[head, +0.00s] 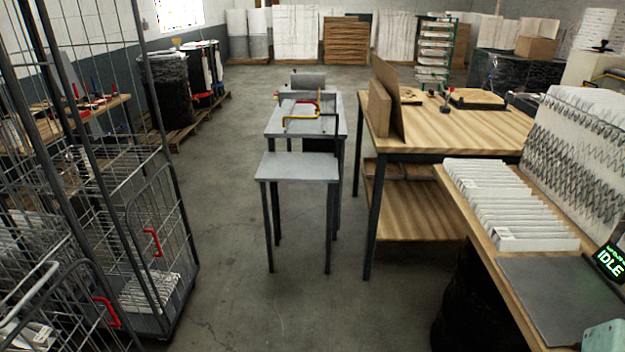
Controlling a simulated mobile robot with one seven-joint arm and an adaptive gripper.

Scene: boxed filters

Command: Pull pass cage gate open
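Wire-mesh cages with dark frames stand along the left side of the head view. The farther cage (163,115) has a low gate (172,203) with a rounded top and a red handle (152,242). The nearer cage has a similar low gate (62,272) with a red handle (107,312), partly cut off by the bottom edge. Both gates look upright and in line with the cage fronts; I cannot tell whether they are latched. No label shows which cage is the pass cage. My gripper does not show in this view.
The concrete floor (225,200) is clear between the cages and a small grey table (297,167). Wooden workbenches (465,125) stand on the right, the nearest holding a row of white filters (505,200) and a grey plate (560,290). A screen (609,262) reads IDLE.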

